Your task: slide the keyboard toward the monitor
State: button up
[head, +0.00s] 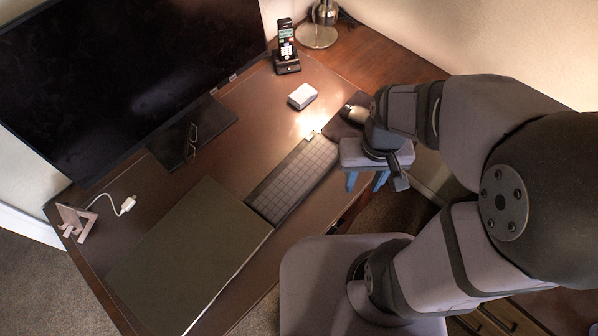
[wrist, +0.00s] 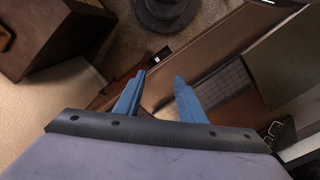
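The dark grey keyboard (head: 295,180) lies on the brown blotter near the desk's front edge, its keys lit at the far end. It also shows in the wrist view (wrist: 226,86), right of the fingers. The black monitor (head: 130,75) stands along the back of the desk, to the upper left. My gripper (head: 367,184) has two blue fingers pointing down, to the right of the keyboard and apart from it. In the wrist view my gripper (wrist: 158,78) shows its fingers spread, with nothing held between them.
A large flat dark folder or closed laptop (head: 190,255) lies against the keyboard's near-left end. Glasses (head: 192,140) rest on the monitor's base. A white box (head: 302,96), a phone (head: 286,47) and a mouse (head: 354,113) are farther back. Blotter between keyboard and monitor is clear.

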jog(key=c, duration=0.7)
jog(key=shift+w+a, duration=0.1)
jog(key=shift+w, duration=0.2)
grip_shut()
jog(key=w+a+f+n+g+h+b, duration=0.1)
jog(key=w+a+f+n+g, duration=0.15)
jog(key=w+a, duration=0.55)
jog(key=w+a+f+n+g+h+b, duration=0.2)
jog(key=w+a+n, duration=0.3)
jog(key=w, duration=0.4)
jog(key=shift+n+h, duration=0.65)
jog(key=shift+h, duration=0.25)
jog(key=a+f, duration=0.1)
jog(key=a, duration=0.1)
jog(key=a+f, duration=0.2)
jog(key=a, duration=0.1)
jog(key=a+f+b, duration=0.1)
jog(key=a+f, duration=0.1)
jog(key=shift+w+a+f, duration=0.15)
jog(key=shift+a+f, duration=0.1)
jog(key=shift+a, duration=0.05)
jog(key=shift+s+a+f+g, duration=0.25)
jog(key=shift+a+f, duration=0.2)
jog(key=shift+a, duration=0.1)
